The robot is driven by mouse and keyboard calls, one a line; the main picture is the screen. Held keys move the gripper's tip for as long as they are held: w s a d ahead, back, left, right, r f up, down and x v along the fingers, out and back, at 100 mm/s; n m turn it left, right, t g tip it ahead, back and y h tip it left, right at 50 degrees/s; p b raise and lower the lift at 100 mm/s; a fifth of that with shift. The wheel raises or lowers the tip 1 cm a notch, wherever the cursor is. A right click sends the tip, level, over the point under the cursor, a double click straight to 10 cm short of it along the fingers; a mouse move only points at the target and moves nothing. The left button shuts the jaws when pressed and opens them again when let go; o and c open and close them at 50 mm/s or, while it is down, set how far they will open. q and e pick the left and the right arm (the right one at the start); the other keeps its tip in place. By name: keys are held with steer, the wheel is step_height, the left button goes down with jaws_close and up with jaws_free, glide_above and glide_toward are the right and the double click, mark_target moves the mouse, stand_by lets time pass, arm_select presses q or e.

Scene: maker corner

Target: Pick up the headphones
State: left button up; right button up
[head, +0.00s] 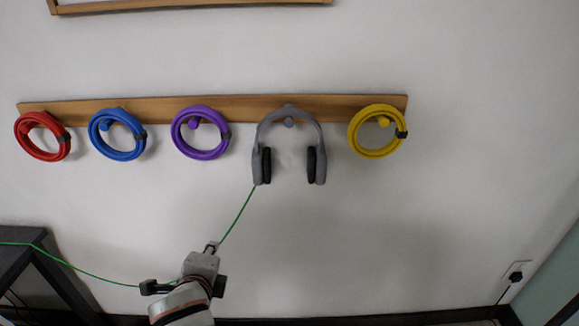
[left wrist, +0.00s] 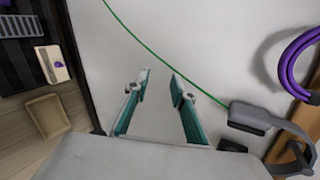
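The grey headphones (head: 320,135) hang by their headband from a peg on the wooden rail, with dark ear pads facing inward. A green cable (head: 238,214) runs from the left ear cup down behind my left gripper and off to the left. My left gripper (head: 190,266) is below and left of the headphones, apart from them. In the left wrist view its two fingers (left wrist: 160,75) are spread with nothing between them. There the headphones (left wrist: 262,118) show at the right, partly cut off, and the cable (left wrist: 165,52) passes beyond the fingertips. My right gripper is not in view.
The rail (head: 240,105) also holds red (head: 21,138), blue (head: 93,138), purple (head: 177,140) and yellow (head: 353,138) coils. A dark-framed unit (head: 20,262) stands at lower left. A wall outlet (head: 516,270) is at lower right. The wall below the headphones is clear.

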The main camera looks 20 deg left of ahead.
arm_select(q)
steer(key=w+d+r+m+t, duration=0.45)
steer(key=w+r+m, duration=0.45)
steer(key=r, duration=0.3)
steer(key=m+t, duration=0.2)
steer(key=m, duration=0.6)
glide_toward(257, 140)
steer(key=x, duration=0.5)
steer(key=shift+y, duration=0.3)
steer(key=x, duration=0.6)
steer(key=shift+w+f+b, duration=0.15)
steer(key=shift+w+b, duration=0.25)
steer(key=shift+w, duration=0.05)
jaws_close()
